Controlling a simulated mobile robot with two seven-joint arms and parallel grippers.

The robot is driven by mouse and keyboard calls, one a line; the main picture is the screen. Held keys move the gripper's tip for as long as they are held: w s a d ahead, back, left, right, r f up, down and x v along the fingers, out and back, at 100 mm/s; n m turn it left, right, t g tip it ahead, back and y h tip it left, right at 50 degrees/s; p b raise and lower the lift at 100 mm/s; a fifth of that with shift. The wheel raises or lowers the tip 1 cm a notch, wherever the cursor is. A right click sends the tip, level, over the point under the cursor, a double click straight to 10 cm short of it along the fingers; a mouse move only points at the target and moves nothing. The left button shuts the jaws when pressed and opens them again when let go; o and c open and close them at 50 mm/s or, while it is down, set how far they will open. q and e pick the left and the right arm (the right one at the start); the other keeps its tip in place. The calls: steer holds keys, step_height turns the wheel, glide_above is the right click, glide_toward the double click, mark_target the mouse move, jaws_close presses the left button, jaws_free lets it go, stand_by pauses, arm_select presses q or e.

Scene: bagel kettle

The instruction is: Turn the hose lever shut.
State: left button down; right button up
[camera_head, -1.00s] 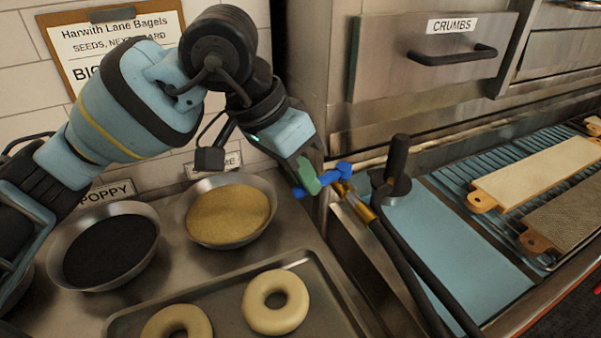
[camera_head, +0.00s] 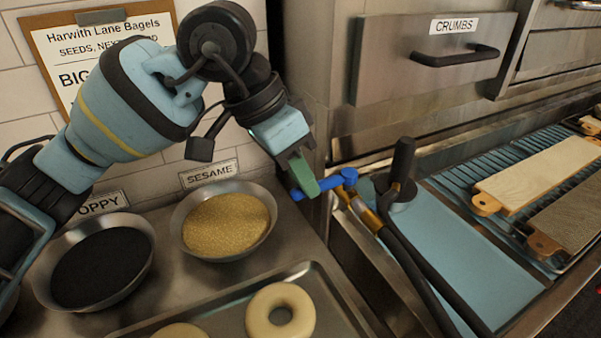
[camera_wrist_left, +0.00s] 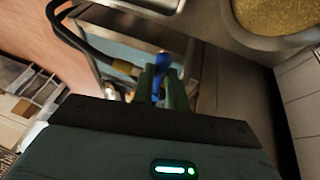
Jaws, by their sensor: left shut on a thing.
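The blue hose lever (camera_head: 338,180) sits at the brass end of the black hose (camera_head: 409,262), just right of the sesame bowl. My left gripper (camera_head: 303,188) is shut on the lever, with its green fingers around the handle; a bit of blue shows on the left side of the fingers. In the left wrist view the blue lever (camera_wrist_left: 161,66) shows between the two fingers (camera_wrist_left: 162,88). The brass fitting (camera_head: 362,212) shows below and right of the lever. My right gripper is not in view.
The sesame bowl (camera_head: 260,244) and poppy bowl (camera_head: 42,293) stand left of the lever. A bagel tray (camera_head: 238,291) lies in front. A black upright handle (camera_head: 402,160) stands close on the right. Wooden boards (camera_head: 540,175) lie farther right, under the crumbs drawer (camera_head: 430,60).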

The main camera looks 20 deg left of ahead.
arm_select(q)
steer(key=shift+r, duration=0.1)
steer(key=c, duration=1.4)
jaws_free()
steer(key=shift+v, duration=3.85)
